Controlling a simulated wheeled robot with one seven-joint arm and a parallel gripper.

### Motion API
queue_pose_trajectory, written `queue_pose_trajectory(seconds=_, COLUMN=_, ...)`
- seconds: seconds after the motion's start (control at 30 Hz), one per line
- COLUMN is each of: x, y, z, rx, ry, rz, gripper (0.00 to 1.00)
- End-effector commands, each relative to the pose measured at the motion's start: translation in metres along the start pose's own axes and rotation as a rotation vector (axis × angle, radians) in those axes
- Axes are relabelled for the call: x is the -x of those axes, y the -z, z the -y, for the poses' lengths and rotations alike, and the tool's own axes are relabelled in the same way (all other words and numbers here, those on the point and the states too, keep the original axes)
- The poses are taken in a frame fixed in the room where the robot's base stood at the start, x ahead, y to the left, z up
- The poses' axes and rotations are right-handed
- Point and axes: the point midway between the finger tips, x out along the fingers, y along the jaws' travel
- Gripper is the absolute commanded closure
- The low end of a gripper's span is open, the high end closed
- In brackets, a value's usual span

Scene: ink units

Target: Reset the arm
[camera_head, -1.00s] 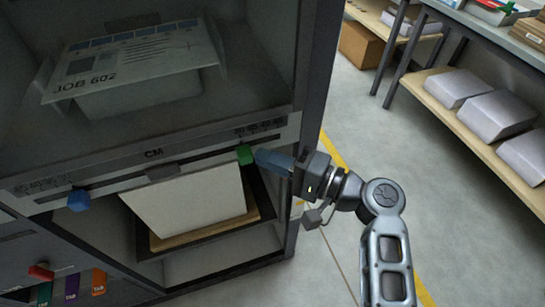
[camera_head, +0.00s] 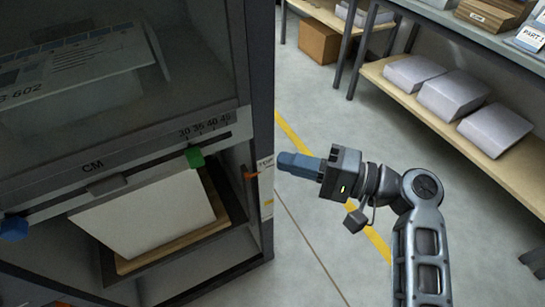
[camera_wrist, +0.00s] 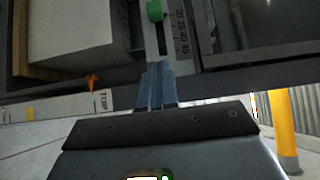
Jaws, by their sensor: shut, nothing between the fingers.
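My gripper (camera_head: 284,161) is to the right of the grey cabinet, its blue fingers together and empty. It points left toward the cabinet's edge and stands clear of the green slider (camera_head: 195,158). The green slider sits on the CM scale rail (camera_head: 110,186), near the marked numbers at its right end. In the wrist view the shut fingers (camera_wrist: 158,72) show at the middle, with the green slider (camera_wrist: 155,10) beyond them.
The grey cabinet (camera_head: 260,90) fills the left, with a white paper stack (camera_head: 150,215) on a wooden board below the scale. An orange tab (camera_head: 251,175) juts from its edge. A shelf (camera_head: 440,110) with grey packages stands at the right. The floor between is open.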

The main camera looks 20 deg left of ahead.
Motion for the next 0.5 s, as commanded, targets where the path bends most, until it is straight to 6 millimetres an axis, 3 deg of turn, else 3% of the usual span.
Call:
queue_pose_trajectory(seconds=0.33, x=0.007, y=-0.001, z=-0.004, rx=-0.002, ry=-0.007, rz=-0.012, gripper=1.00)
queue_pose_trajectory(seconds=0.43, x=0.014, y=-0.007, z=-0.023, rx=-0.010, ry=-0.043, rz=-0.067, gripper=1.00)
queue_pose_trajectory(seconds=0.5, x=0.023, y=-0.014, z=-0.046, rx=-0.013, ry=-0.091, rz=-0.135, gripper=1.00)
